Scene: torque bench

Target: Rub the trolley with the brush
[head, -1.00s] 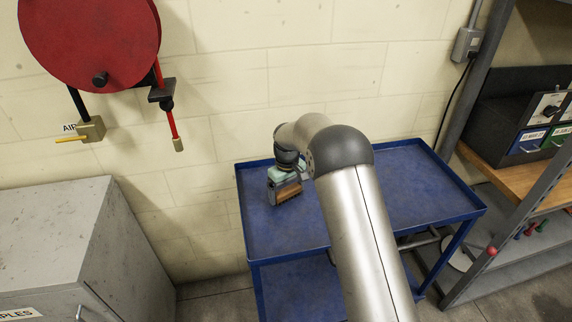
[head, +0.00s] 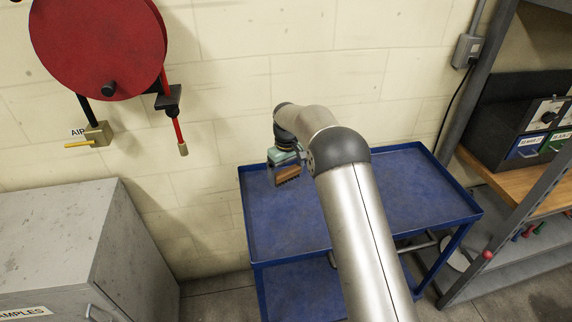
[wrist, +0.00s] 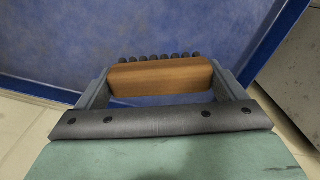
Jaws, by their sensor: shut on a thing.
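The brush is a brown wooden block with a row of dark bristle tufts; it shows in the wrist view (wrist: 158,77) and small in the head view (head: 287,176). My gripper (wrist: 160,82) is shut on the block, one grey finger at each end. In the head view my gripper (head: 285,168) is over the left back part of the blue trolley (head: 270,225). The bristles face the trolley's top, which also fills the back of the wrist view (wrist: 190,30). The brush appears held above the top, apart from it.
The trolley has a raised rim and a lower shelf (head: 300,290). A grey cabinet (head: 60,235) stands at the left. A red hose reel (head: 95,45) hangs on the wall. Shelving with a wooden board (head: 500,180) stands at the right. The trolley's visible top is bare.

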